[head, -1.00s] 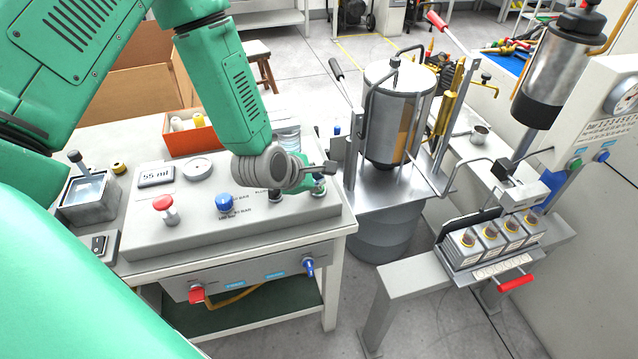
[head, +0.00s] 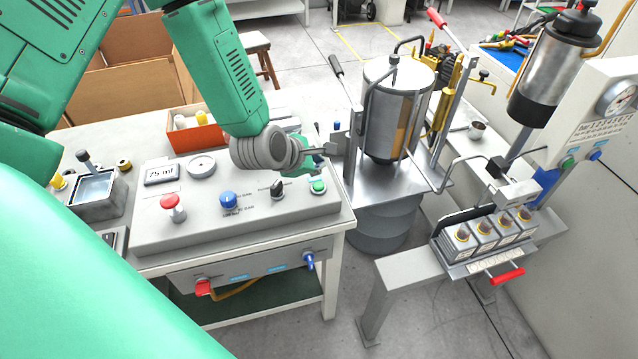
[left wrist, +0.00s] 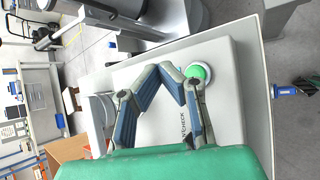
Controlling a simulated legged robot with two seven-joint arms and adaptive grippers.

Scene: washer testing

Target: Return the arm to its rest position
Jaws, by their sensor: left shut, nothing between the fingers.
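My left arm comes in from the left in the head view, bent above the control panel (head: 240,240). My left gripper (head: 328,150) is shut and empty, above the panel's back right part, close to the metal cylinder stand in the picture. In the left wrist view its fingers (left wrist: 174,76) reach over the panel beside a green button (left wrist: 197,72). This green button (head: 318,186) also shows in the head view, below the gripper. My right gripper is not in view.
A metal cylinder (head: 392,105) stands to the right. An orange box (head: 196,138) is behind the panel.

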